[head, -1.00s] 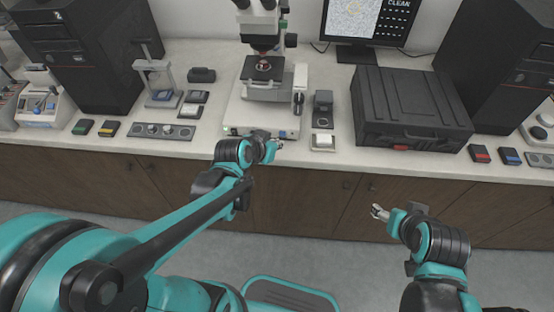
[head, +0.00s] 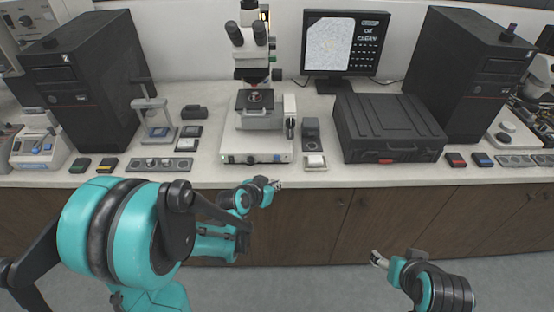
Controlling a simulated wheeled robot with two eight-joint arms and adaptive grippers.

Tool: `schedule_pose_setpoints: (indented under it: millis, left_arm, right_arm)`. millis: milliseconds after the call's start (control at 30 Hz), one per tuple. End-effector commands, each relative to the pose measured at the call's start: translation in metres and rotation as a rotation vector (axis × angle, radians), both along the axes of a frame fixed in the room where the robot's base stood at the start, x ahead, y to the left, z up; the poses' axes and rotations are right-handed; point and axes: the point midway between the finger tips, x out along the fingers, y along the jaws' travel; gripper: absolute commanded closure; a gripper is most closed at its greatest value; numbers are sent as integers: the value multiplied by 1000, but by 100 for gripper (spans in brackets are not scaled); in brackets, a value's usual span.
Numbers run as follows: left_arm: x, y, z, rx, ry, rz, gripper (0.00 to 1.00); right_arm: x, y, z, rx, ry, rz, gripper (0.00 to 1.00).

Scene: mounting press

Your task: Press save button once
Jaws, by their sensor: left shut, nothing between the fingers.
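The microscope (head: 257,143) stands mid-counter. A black case (head: 389,122) is to the right, with a dark tower (head: 468,85) beyond it. Another dark tower (head: 85,75), a small press stand (head: 153,116) and a knob panel (head: 156,165) are on the left.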

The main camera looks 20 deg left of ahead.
Motion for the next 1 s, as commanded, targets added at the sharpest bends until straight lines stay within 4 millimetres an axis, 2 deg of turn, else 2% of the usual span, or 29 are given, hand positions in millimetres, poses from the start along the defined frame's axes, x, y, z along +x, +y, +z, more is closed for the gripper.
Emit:
schedule_pose_setpoints:
  millis: [500, 700, 1000]
  left_arm:
    - [65, 19, 0, -1, 0, 1, 100]
    - [76, 22, 0, 0, 0, 0, 100]
    - [77, 22, 0, 0, 0, 0, 100]
  right_arm:
    - [0, 0, 1, 0, 0, 0, 36]
    - [0, 0, 0, 0, 0, 0, 36]
    - [0, 0, 0, 0, 0, 0, 36]
